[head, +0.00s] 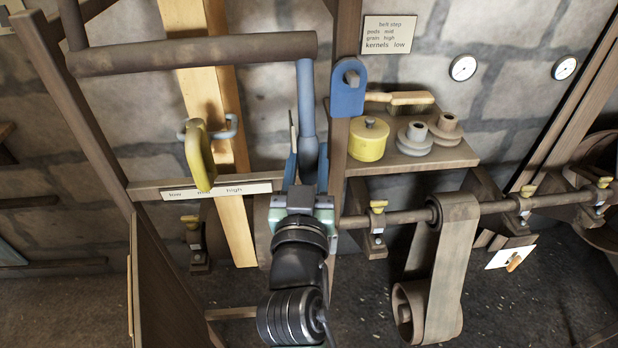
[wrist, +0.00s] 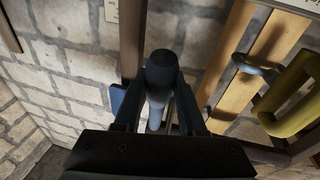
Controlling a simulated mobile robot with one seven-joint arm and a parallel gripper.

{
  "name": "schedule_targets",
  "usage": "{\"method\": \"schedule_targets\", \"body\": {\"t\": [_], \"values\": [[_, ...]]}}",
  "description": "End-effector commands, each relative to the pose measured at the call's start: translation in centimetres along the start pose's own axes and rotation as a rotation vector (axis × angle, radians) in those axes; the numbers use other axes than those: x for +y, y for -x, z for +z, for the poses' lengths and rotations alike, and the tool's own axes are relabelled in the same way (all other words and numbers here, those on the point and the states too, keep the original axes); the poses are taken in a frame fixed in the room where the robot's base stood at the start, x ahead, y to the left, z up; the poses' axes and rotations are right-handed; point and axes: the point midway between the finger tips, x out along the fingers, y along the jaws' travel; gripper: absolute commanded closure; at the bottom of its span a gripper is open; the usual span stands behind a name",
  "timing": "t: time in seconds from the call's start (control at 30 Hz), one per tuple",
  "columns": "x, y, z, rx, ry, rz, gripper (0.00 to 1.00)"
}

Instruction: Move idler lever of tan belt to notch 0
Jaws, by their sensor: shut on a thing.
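My gripper (head: 307,160) is in the middle of the head view, its fingers closed around the lower part of an upright blue lever (head: 306,95). In the wrist view my gripper (wrist: 160,78) has one finger on each side of the lever's dark rounded end (wrist: 161,66). I cannot tell for sure that this is the idler lever of the tan belt. Two light tan strips (head: 208,95) run down the wall to the left; they may be the tan belt. I see no notch numbers; my gripper and arm hide what lies behind them.
A brown roller (head: 190,54) crosses above. A blue bracket (head: 347,88) sits on the post to the right. A shelf (head: 455,156) holds a yellow pot (head: 369,140). A brown belt (head: 447,265) hangs from the shaft.

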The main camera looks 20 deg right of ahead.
Motion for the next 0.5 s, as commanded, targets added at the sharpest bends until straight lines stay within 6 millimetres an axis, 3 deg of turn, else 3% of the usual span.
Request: {"method": "schedule_targets", "body": {"t": [0.03,0.5], "values": [[-0.1,-0.2,0.8,0.018,-0.002,0.001,1.00],[-0.6,-2.1,1.4,0.149,-0.027,0.010,1.00]]}}
